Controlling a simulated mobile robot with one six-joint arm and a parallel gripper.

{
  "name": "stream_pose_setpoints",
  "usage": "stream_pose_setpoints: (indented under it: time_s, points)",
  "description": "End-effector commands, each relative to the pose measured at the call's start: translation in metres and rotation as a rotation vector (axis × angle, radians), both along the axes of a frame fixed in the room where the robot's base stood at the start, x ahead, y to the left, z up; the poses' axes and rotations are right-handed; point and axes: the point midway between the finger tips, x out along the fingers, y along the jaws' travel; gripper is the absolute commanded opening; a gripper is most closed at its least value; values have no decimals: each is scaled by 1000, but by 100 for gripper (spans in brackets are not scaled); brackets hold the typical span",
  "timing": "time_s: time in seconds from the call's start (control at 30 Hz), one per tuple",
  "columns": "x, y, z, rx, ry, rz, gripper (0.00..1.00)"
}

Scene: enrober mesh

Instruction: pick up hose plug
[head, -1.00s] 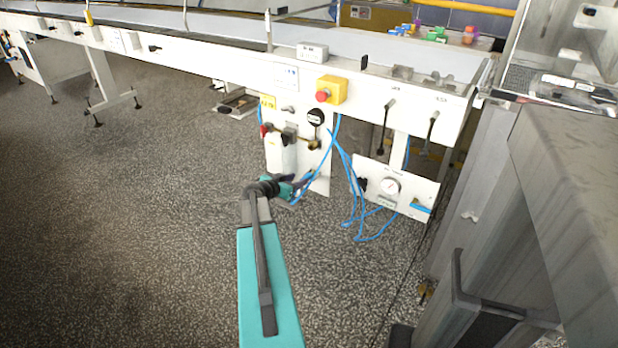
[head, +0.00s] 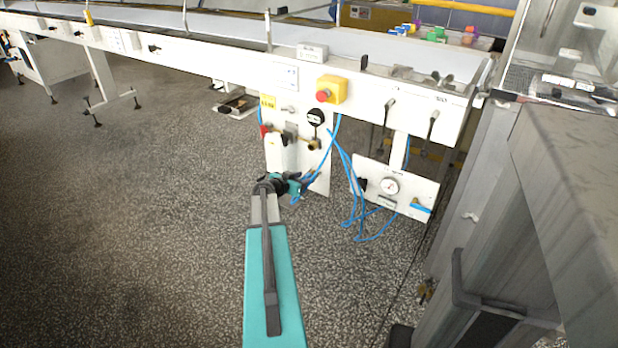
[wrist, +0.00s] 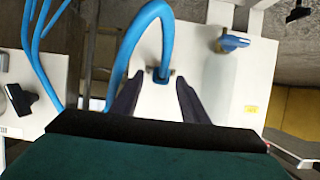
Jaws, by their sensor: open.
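In the wrist view a thick blue hose (wrist: 146,28) curves down to a small dark fitting (wrist: 161,75) on a white panel (wrist: 150,102). This hose end is the likeliest hose plug; its exact shape is unclear. My gripper (wrist: 158,92) is open, its two dark fingers apart on either side just below the hose end, with nothing held between them. In the head view my gripper (head: 308,182) is at the lower part of the upright white panel (head: 320,187), near the blue hoses, and its fingertips are hard to make out.
A gauge panel (head: 416,200) with blue hoses (head: 350,205) hangs to the right. A yellow box with a red button (head: 333,90) sits above on the conveyor's side. A grey metal frame (head: 560,170) stands at the right. The floor (head: 130,220) at left is open.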

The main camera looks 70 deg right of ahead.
Motion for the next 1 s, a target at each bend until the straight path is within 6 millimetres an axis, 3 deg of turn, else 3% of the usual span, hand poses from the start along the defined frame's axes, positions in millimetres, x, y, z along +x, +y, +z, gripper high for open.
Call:
stream_pose_setpoints:
  time_s: [0.5,0.73,1.0]
  points:
    - [0,0,0,0,0,0,41]
    - [0,0,0,0,0,0,2]
    - [0,0,1,-1,0,0,0]
